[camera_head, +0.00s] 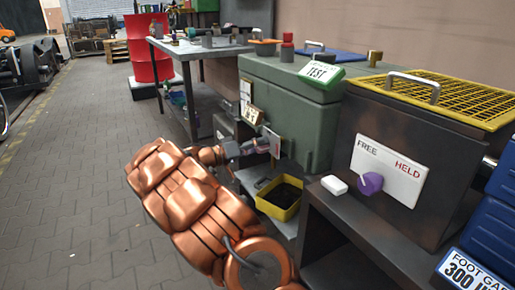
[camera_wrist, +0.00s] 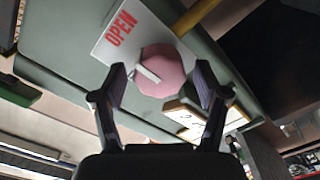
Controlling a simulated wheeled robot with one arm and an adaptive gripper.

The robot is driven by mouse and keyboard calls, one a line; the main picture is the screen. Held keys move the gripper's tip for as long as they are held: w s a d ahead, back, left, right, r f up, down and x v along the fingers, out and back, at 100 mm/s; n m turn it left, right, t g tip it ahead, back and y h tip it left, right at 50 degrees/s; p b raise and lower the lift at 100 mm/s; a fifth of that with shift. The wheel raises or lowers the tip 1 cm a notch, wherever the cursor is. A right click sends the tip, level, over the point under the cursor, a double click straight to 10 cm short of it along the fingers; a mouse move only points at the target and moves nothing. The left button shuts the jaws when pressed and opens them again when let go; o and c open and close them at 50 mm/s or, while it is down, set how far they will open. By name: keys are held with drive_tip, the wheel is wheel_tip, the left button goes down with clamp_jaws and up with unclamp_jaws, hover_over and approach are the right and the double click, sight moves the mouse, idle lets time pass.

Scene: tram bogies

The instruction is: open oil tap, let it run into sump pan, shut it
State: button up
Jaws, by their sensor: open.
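The oil tap shows in the wrist view as a pink faceted knob (camera_wrist: 168,70) with a white pointer bar, on a white plate (camera_wrist: 112,42) marked OPEN in red. My gripper (camera_wrist: 162,85) is open, with one finger on each side of the knob; I cannot tell if they touch it. In the head view my gripper (camera_head: 258,147) is at the front of the green tank (camera_head: 290,100), and the knob is mostly hidden behind it. The yellow sump pan (camera_head: 268,208) stands low below the tank front. Its inside is dark, and I see no clear oil stream.
A dark cabinet (camera_head: 385,130) with a purple knob (camera_head: 370,183) between FREE and HELD stands right of the tank. A white block (camera_head: 334,185) lies on its ledge. A workbench (camera_head: 195,50) and red drum (camera_head: 150,62) stand behind.

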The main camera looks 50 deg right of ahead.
drive_tip(key=shift+c, duration=0.2)
drive_tip(key=c, duration=1.1)
